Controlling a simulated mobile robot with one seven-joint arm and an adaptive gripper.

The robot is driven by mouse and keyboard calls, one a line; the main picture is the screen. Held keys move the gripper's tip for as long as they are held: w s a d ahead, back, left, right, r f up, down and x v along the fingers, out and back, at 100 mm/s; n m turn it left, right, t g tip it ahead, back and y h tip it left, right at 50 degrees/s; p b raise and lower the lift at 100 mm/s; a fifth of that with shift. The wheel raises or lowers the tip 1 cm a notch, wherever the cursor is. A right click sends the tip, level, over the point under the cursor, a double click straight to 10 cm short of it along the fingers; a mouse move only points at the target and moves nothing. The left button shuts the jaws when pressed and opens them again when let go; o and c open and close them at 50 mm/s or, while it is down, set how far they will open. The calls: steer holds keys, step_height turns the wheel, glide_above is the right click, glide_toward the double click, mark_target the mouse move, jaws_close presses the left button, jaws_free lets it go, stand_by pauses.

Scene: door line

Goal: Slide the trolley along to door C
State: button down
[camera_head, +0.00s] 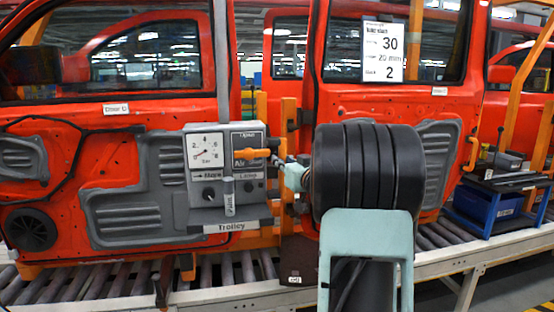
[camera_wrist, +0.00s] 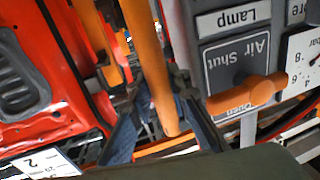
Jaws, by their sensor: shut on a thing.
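The grey trolley (camera_head: 258,205) with its gauge panel stands in front of the right part of the red door labelled Door D (camera_head: 117,109). Its panel also fills the right of the wrist view (camera_wrist: 227,60). My gripper (camera_wrist: 163,122) is shut on an upright orange bar (camera_wrist: 150,60) beside the panel, with a finger on either side of it. In the head view my arm hides most of the gripper. To the right is another red door (camera_head: 340,98) with a small tag (camera_head: 440,91) too small to read surely.
An orange air lever (camera_head: 252,153) sticks out of the panel close to my gripper. A roller conveyor (camera_head: 110,280) runs below the doors. A blue bin on a cart (camera_head: 480,206) stands at the right.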

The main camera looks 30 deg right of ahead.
steer(key=shift+d, duration=0.15)
steer(key=c, duration=1.8)
jaws_free()
steer(key=shift+s, duration=0.1)
steer(key=s+a, duration=0.1)
steer(key=s, duration=1.1)
steer(key=shift+a, duration=0.3)
steer(key=shift+w, duration=0.15)
